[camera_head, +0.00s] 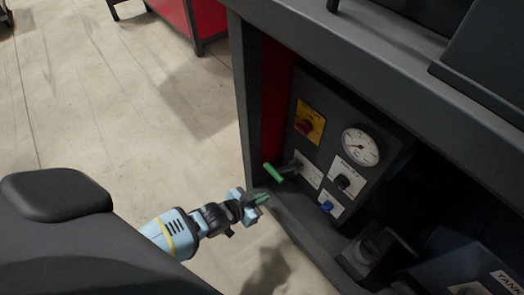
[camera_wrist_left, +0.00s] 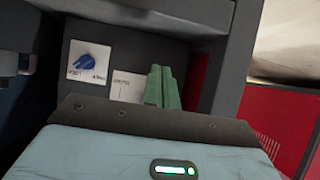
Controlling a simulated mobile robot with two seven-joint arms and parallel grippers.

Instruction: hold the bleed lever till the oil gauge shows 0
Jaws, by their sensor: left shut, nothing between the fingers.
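The bleed lever (camera_head: 274,172) has a green grip and sticks out from a dark control panel inside the machine's opening. The round white oil gauge (camera_head: 360,146) is higher on the same panel; its reading is too small to tell. My left gripper (camera_head: 263,198) is shut and empty, just below and in front of the lever, apparently apart from it. In the left wrist view its green fingertips (camera_wrist_left: 163,88) are together in front of the panel; I cannot make out the lever there. My right gripper is in neither view.
The panel also carries a red switch on a yellow plate (camera_head: 309,122), a black knob (camera_head: 343,182) and a blue knob (camera_head: 326,206), which shows in the left wrist view (camera_wrist_left: 92,62). The dark frame post (camera_head: 243,100) borders the opening. Open floor lies left.

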